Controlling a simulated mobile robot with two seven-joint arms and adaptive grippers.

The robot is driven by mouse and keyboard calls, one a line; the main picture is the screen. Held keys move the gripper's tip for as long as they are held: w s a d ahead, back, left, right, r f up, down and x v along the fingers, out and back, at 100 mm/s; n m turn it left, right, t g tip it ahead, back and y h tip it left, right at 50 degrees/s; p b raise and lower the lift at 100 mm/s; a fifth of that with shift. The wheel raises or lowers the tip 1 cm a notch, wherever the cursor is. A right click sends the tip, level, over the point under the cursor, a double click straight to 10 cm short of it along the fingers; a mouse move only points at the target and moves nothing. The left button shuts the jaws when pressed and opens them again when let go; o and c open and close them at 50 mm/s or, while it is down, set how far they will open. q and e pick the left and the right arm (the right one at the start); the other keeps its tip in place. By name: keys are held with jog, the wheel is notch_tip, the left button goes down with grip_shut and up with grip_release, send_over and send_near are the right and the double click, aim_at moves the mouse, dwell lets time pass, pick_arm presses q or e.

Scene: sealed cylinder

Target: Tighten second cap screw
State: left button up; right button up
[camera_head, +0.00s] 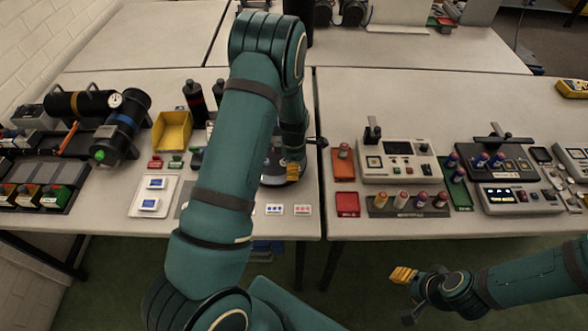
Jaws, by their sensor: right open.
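My left arm reaches up and over the left table, and its gripper (293,168) is at a dark grey round object (272,170). The arm hides much of that object. A small yellow-orange part shows at the gripper, but I cannot tell whether its fingers are open or shut. No cap screw can be made out at this size. My right gripper (406,294) is open and empty, with yellow finger pads, low in front of the right table. A black cylinder with a gauge (82,104) lies at the left, beside another with a blue band (127,124).
A yellow bin (172,132) and black bottles (195,101) stand behind my left arm. A white tray (153,197) is near the front edge. The right table holds control boxes (396,160), a red tray (346,204) and several small coloured cylinders. A gap separates the tables.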

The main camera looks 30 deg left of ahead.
pick_arm(q)
jog(key=shift+f, duration=0.8)
grip_shut()
